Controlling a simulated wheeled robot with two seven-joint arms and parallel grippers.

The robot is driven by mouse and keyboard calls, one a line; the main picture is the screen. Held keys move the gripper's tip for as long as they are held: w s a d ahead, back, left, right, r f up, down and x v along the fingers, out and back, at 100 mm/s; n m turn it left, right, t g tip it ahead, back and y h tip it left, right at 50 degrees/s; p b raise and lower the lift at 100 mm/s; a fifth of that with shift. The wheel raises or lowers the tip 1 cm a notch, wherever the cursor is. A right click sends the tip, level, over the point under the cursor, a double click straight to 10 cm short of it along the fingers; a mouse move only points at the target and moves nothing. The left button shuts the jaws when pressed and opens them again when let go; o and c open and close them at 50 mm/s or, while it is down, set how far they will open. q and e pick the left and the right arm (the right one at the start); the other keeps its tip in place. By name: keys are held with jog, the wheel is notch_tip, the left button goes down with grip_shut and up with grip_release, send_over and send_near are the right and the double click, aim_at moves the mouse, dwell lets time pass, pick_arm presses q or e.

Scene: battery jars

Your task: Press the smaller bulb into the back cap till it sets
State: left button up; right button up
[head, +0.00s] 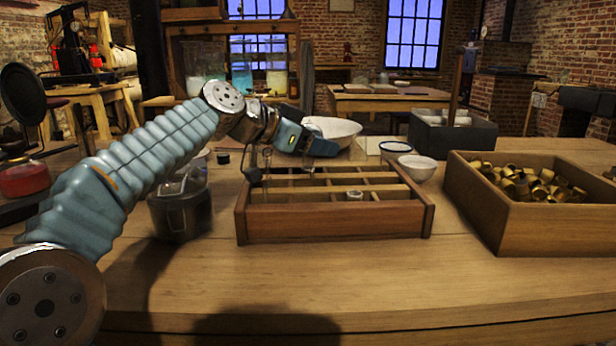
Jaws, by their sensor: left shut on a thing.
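My left arm reaches in from the left, and its left gripper (262,172) points down over the back left part of a divided wooden tray (335,222). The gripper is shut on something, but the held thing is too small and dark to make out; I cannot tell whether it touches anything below. A small pale ring-like piece (354,195) sits at the tray's front, right of the middle. I cannot pick out the bulbs or the back cap with certainty. My right gripper is out of view.
A wooden crate (560,229) of brass caps (530,184) stands at the right. A dark lidded pot (181,215) is left of the tray. A white bowl (334,130), a small bowl (417,168) and a dark box (452,140) stand behind. The front table is clear.

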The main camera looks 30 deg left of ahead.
pick_arm(q)
jog(key=shift+f, duration=0.2)
jog(key=o, duration=1.3)
jog(key=shift+c, duration=0.2)
jog(key=shift+r, duration=0.15)
notch_tip(320, 180, up, 4)
jog(key=shift+f+p, duration=0.2)
jog(key=shift+p, duration=0.55)
jog(key=s+d+r+p, duration=0.1)
jog(key=s+d+r, duration=0.6)
jog(key=s, duration=0.5)
notch_tip(320, 180, up, 2)
jog(key=shift+r, duration=0.25)
